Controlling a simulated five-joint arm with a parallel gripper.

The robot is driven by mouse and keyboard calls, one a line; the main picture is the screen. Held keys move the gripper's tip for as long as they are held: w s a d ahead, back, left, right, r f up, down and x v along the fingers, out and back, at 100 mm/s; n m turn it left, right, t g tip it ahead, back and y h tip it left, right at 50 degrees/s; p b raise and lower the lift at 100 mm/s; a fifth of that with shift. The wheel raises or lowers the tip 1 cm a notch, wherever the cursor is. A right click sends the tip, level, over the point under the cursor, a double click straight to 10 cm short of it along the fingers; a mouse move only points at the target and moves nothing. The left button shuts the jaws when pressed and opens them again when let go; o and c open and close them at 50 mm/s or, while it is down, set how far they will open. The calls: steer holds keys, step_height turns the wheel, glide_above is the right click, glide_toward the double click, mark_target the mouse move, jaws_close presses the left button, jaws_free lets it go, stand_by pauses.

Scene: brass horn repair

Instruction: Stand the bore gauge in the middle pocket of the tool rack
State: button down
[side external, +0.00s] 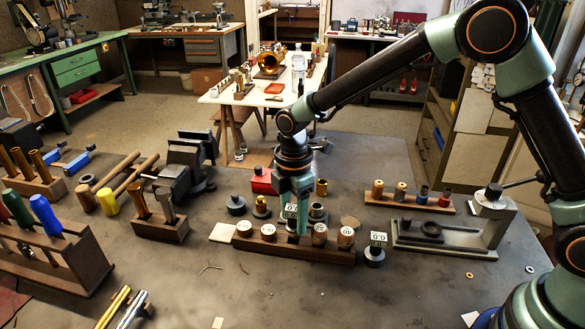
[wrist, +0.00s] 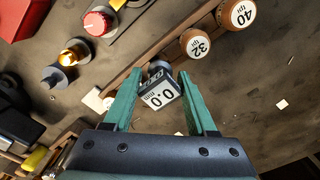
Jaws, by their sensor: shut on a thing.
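The bore gauge is a dark tool with a white "0.0 mm" display (wrist: 161,96). My gripper (wrist: 158,84) is shut on it, with one green finger on each side. In the side view my gripper (side external: 297,213) points down at the middle of a long wooden rack (side external: 290,250), and the gauge's display (side external: 289,211) shows beside a finger. Round numbered wooden caps stand in the rack on both sides of the gripper. Caps marked 32 (wrist: 195,43) and 40 (wrist: 238,14) show in the wrist view. The gauge's lower end and the middle pocket are hidden; I cannot tell whether they touch.
A second "0.0" gauge (side external: 376,247) stands right of the rack. A dark pot (side external: 236,205) and brass pieces (side external: 261,207) stand just behind it. A grey stand (side external: 440,238) is at right, a small wooden block (side external: 160,228) at left. The bench in front is mostly clear.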

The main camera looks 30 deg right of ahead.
mark_target(294, 207)
steer(key=shift+f, duration=1.8)
jaws_free()
steer(key=shift+r, duration=0.1)
steer(key=shift+r, duration=3.45)
steer(key=s+d+r+m+t, duration=0.2)
steer(key=s+d+r+m, duration=0.2)
steer(key=d+r+m, duration=0.5)
steer(key=s+d+r+m+t, duration=0.3)
steer(key=s+d+r+m, duration=0.2)
steer(key=s+m, duration=0.4)
steer(key=shift+s+d+t, duration=0.3)
steer(key=shift+s+d, duration=0.55)
steer(key=shift+s, duration=0.05)
